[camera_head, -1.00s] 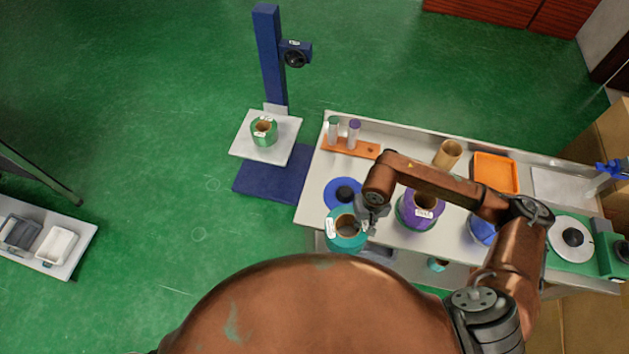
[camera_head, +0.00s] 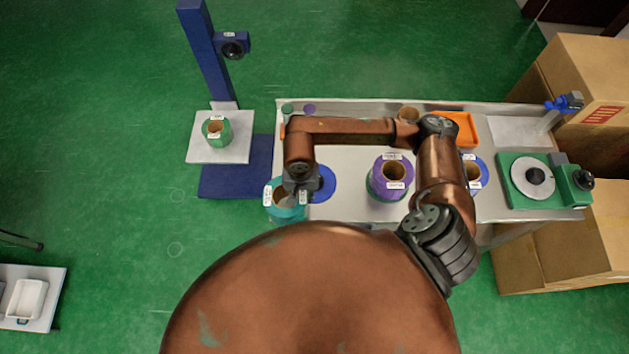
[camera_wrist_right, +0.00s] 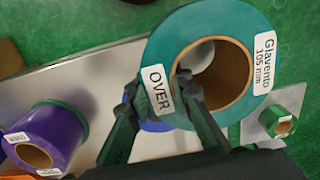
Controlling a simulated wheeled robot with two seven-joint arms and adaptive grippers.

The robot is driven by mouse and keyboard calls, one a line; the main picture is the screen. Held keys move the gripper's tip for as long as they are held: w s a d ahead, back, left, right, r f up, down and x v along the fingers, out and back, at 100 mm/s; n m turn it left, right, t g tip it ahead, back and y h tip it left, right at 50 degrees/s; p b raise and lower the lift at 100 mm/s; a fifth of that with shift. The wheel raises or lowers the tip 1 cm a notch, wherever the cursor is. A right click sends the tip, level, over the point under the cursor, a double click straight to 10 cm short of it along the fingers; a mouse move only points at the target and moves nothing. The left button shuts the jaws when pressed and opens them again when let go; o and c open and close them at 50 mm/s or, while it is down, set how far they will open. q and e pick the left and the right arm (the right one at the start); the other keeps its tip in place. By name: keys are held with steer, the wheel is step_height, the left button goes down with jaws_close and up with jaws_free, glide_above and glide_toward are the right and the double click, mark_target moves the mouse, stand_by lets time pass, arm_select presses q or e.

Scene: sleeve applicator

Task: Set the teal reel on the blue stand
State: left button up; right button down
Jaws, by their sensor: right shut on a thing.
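The teal reel (camera_head: 283,207) has a brown cardboard core and white labels. My right gripper (camera_head: 304,190) is shut on its wall, and the reel hangs over the table's front left corner. In the right wrist view my right gripper (camera_wrist_right: 158,98) has one finger in the core and one outside the reel (camera_wrist_right: 265,28). The blue stand (camera_head: 325,184) is a round blue disc on the table, just right of the held reel. My gripper and wrist partly cover it, and its black hub is hidden. My left gripper is not in view.
A purple reel (camera_head: 391,172) stands right of the blue stand. Further right are an orange tray (camera_head: 462,127) and a green turntable machine (camera_head: 512,190). A blue post lift (camera_head: 201,55) stands left of the table, with a green reel (camera_head: 225,136) on its white platform.

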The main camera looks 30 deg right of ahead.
mark_target(299, 208)
steer(key=s+a+r+m, duration=0.1)
steer(key=m, duration=0.2)
steer(key=s+a+r+m, duration=0.1)
steer(key=r+m, duration=0.1)
steer(key=m, duration=0.1)
steer(key=s+a+r+m+p, duration=0.1)
steer(key=r+m, duration=0.1)
steer(key=m, duration=0.1)
step_height(299, 208, up, 4)
steer(key=s+m+p, duration=0.1)
steer(key=s+m, duration=0.1)
steer(key=m, duration=0.7)
steer(key=shift+w+d+f+p, duration=0.5)
steer(key=shift+w+d+f, duration=1)
steer(key=shift+f, duration=0.65)
steer(key=shift+w+d+f+p, duration=0.5)
steer(key=shift+w+d+f, duration=1)
steer(key=shift+f, duration=0.65)
steer(key=shift+w+d+f+p, duration=0.5)
steer(key=shift+w+d+f, duration=1)
steer(key=shift+f, duration=0.65)
steer(key=shift+s+d, duration=0.15)
steer(key=shift+s, duration=0.05)
steer(key=shift+f, duration=0.1)
